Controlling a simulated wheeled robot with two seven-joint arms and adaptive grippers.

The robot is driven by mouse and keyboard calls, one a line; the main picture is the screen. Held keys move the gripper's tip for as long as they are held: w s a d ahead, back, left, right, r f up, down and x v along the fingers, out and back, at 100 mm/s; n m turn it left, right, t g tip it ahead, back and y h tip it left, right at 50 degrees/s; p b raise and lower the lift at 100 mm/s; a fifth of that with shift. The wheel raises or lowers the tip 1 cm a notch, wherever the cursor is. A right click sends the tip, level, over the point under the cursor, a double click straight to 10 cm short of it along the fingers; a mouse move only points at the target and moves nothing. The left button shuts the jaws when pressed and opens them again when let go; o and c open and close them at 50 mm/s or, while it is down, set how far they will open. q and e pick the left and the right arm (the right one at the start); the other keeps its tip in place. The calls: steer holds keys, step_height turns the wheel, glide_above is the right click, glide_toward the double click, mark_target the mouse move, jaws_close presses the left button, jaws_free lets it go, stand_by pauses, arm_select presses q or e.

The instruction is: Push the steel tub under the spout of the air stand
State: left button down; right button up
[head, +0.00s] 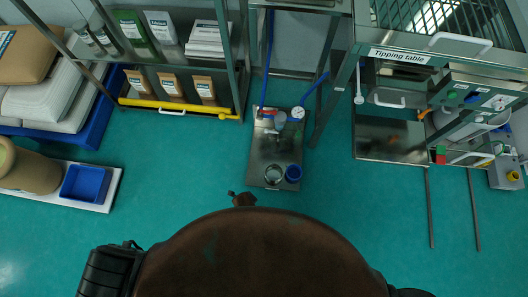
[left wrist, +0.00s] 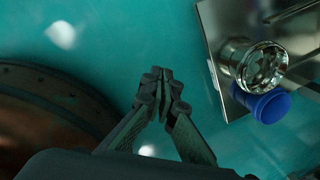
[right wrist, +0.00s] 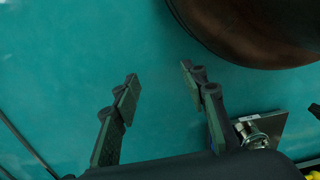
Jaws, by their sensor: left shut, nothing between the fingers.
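The steel tub (head: 273,174) stands at the near end of a steel plate (head: 262,150), beside a blue cup (head: 293,173). The left wrist view also shows the tub (left wrist: 262,65) and the cup (left wrist: 268,105). A fixture with blue hoses (head: 280,119), seemingly the air stand, is at the plate's far end; its spout is too small to make out. My left gripper (head: 232,194) is shut and empty, off the plate's near edge and apart from the tub. My right gripper (right wrist: 158,72) is open and empty over the floor.
A shelf rack with a yellow bar (head: 180,106) stands to the left. The tipping table (head: 400,56) stands to the right, with rails (head: 430,205) on the floor before it. Green floor is clear on both sides of the plate.

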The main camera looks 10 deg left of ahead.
mark_target(271, 188)
arm_select(q)
steer(key=w+d+m+b, duration=0.6)
steer(key=d+m, duration=0.4)
arm_select(e)
steer(key=w+a+r+b, duration=0.2)
steer(key=w+r, duration=0.1)
steer(key=r, duration=0.5)
arm_select(q)
steer(key=shift+t, duration=0.4)
steer(key=b+x, duration=0.5)
steer(key=x, duration=0.5)
steer(key=shift+w+f, duration=0.25)
steer(key=shift+f, duration=0.1)
steer(key=shift+w+r+b, duration=0.15)
steer(key=shift+w+b, duration=0.55)
steer(key=shift+w, duration=0.5)
steer(key=shift+w+r+b, duration=0.15)
steer(key=shift+w+b, duration=0.2)
steer(key=shift+w, duration=0.45)
steer(key=shift+w+r, duration=0.1)
arm_select(e)
steer(key=w+a+f+t+y, duration=0.2)
steer(key=w+a+f+t, duration=0.4)
steer(key=w+f, duration=0.3)
step_height(271, 188, down, 3)
steer(key=shift+f, duration=0.1)
arm_select(q)
steer(key=shift+a, duration=0.1)
